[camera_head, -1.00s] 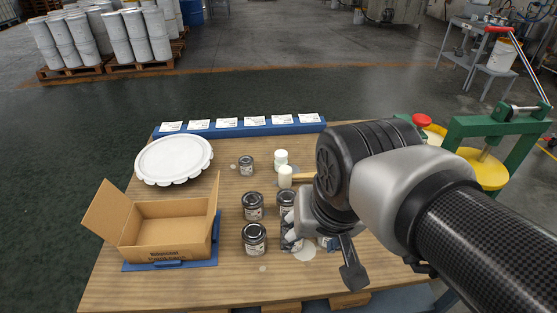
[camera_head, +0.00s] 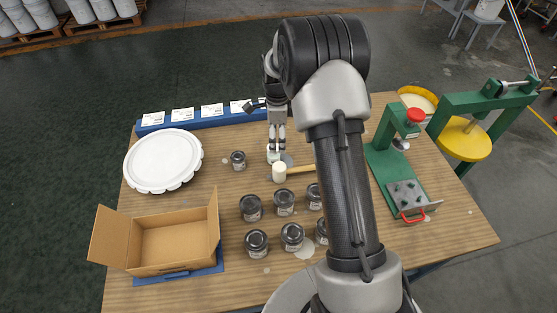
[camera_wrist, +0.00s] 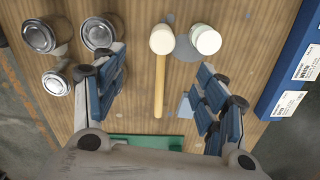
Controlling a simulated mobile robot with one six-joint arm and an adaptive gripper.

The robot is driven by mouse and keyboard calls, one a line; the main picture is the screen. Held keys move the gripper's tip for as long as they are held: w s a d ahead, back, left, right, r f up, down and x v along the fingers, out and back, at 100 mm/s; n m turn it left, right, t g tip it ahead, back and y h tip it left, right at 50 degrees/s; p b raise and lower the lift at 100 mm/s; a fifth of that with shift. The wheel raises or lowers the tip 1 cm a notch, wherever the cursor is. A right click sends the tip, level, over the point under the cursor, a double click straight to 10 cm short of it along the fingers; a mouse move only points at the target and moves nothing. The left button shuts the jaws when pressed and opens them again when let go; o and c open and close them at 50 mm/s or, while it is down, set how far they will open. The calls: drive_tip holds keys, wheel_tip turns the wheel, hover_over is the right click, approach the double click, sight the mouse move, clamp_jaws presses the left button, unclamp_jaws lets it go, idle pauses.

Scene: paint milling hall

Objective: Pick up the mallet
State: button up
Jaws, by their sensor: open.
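The mallet lies on the wooden table. In the head view its pale head (camera_head: 279,173) is at the left and its wooden handle (camera_head: 301,169) runs right, partly hidden behind my arm. In the wrist view the cream mallet head (camera_wrist: 162,40) is at the top and the handle (camera_wrist: 159,85) runs down between my fingers. My gripper (camera_head: 276,147) is open and points down, just beyond the mallet in the head view. Its spread blue-padded fingers (camera_wrist: 161,62) stand either side of the handle in the wrist view, with nothing held. Contact with the mallet is not visible.
A white-lidded jar (camera_wrist: 206,40) stands close beside the mallet head. Several dark paint cans (camera_head: 284,202) stand nearer the front. An open cardboard box (camera_head: 168,246), a round white lid (camera_head: 163,161) and a green press (camera_head: 400,165) flank the area. A blue label rail (camera_head: 222,122) lines the back.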

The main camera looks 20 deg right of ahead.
drive_tip(key=b, duration=0.2)
approach(280, 166)
drive_tip(key=f, duration=0.3)
drive_tip(key=a+f, duration=0.1)
drive_tip(key=f, duration=0.1)
drive_tip(key=shift+s+f, duration=0.15)
drive_tip(key=shift+f, duration=0.05)
drive_tip(key=shift+w+d+f+b, duration=0.1)
drive_tip(key=shift+d+f+b, duration=0.05)
drive_tip(key=shift+f, duration=0.75)
drive_tip(key=shift+w+d+f+b, duration=0.1)
drive_tip(key=shift+d+f+b, duration=0.1)
drive_tip(key=shift+f, duration=0.75)
drive_tip(key=shift+d+f+b, duration=0.1)
drive_tip(key=shift+f+b, duration=0.05)
drive_tip(key=shift+f, duration=0.75)
drive_tip(key=shift+c, duration=0.5)
drive_tip(key=c, duration=1.4)
